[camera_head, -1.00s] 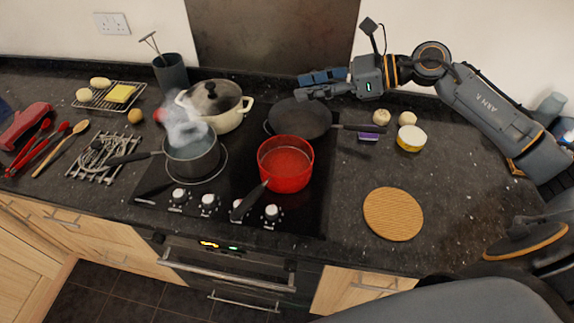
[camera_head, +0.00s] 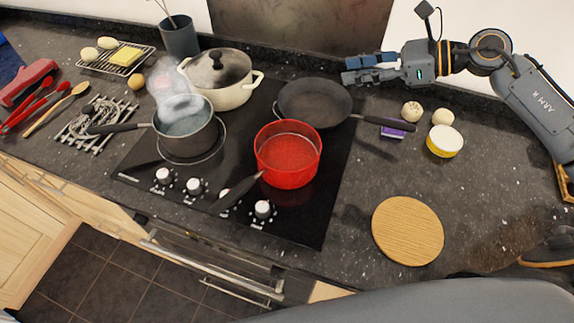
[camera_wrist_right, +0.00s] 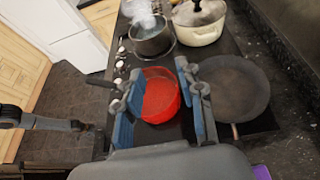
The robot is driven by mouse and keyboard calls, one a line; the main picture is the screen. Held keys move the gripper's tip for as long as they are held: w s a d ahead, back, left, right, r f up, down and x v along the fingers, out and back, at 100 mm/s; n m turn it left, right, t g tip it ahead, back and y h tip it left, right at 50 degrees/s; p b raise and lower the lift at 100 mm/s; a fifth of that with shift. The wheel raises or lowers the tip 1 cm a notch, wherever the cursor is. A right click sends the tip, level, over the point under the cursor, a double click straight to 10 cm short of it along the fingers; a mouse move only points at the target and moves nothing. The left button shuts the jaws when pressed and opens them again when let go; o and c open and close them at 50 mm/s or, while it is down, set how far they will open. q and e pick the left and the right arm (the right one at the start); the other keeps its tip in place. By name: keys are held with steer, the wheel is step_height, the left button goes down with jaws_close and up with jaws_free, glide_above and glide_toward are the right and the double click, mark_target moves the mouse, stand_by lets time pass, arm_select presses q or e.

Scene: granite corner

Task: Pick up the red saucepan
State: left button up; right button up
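The red saucepan (camera_head: 288,160) stands upright on the black hob, with red contents inside and its dark handle (camera_head: 236,193) pointing to the front left. It also shows in the right wrist view (camera_wrist_right: 160,96), seen between the fingers. My right gripper (camera_head: 352,70) is in the air above the back of the hob, beyond the dark frying pan and apart from the saucepan. In the right wrist view its two blue-padded fingers (camera_wrist_right: 158,104) are spread with nothing between them. My left gripper does not show.
A dark frying pan (camera_head: 313,104) sits behind the saucepan. A steaming grey pot (camera_head: 184,135) is to its left and a cream lidded pot (camera_head: 222,84) behind that. A round wooden board (camera_head: 408,231) lies on the right worktop, with a yellow tub (camera_head: 444,142) beyond. Worktop around the board is clear.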

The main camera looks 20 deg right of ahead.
steer(key=b, duration=1.3)
glide_toward(296, 122)
steer(key=s+d, duration=0.2)
steer(key=d, duration=0.1)
steer(key=p+x, duration=0.1)
steer(key=x, duration=0.1)
steer(key=p+x, duration=0.1)
steer(key=x, duration=0.2)
steer(key=r+x, duration=0.1)
steer(key=x, duration=0.2)
steer(key=shift+w+a+p, duration=0.1)
steer(key=shift+w+p, duration=0.15)
steer(key=shift+p, duration=0.15)
steer(key=shift+p+x, duration=0.8)
steer(key=shift+x, duration=2.15)
steer(key=shift+s, duration=0.1)
jaws_close()
steer(key=shift+r, duration=0.15)
